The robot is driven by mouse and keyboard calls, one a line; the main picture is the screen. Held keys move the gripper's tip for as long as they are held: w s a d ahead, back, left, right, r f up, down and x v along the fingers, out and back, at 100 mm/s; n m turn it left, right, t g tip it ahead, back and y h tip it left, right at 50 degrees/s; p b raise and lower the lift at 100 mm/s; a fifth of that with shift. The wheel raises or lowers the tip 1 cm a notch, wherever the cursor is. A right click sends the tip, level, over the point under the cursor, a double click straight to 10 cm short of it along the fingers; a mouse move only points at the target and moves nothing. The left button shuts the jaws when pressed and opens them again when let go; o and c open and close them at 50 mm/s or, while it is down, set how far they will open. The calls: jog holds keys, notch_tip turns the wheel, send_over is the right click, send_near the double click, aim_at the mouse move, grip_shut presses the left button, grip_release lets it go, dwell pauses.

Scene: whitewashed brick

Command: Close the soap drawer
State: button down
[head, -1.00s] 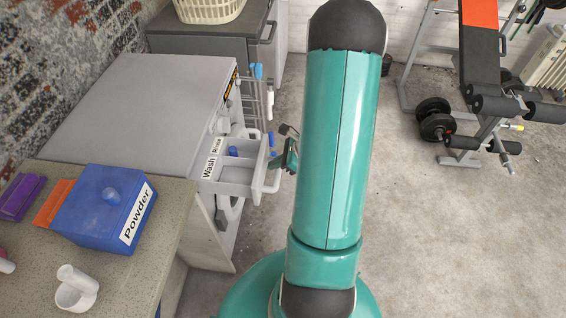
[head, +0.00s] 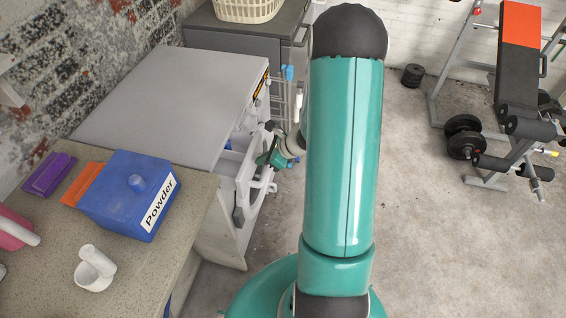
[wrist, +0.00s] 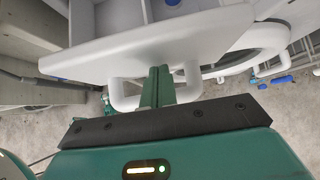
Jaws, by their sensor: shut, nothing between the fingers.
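The white soap drawer (head: 245,172) sticks out a little from the front of the white washing machine (head: 160,90), with a bit of blue inside it. In the wrist view, the drawer's front panel (wrist: 130,58) spans the upper middle, and its looped handle (wrist: 122,98) hangs below. My gripper (head: 266,159) is at the drawer front in the head view.
A counter at the left holds a blue Powder box (head: 125,195) and a white scoop (head: 95,268). A grey cabinet (head: 245,40) with a basket (head: 248,10) stands behind the washer. A weight bench (head: 515,90) is at the right.

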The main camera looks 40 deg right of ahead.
aim_at(238, 154)
jog(key=w+a, duration=0.1)
jog(key=w, duration=0.1)
jog(key=w+a, duration=0.4)
jog(key=shift+w+a, duration=0.1)
jog(key=shift+w, duration=0.3)
jog(key=shift+s, duration=0.1)
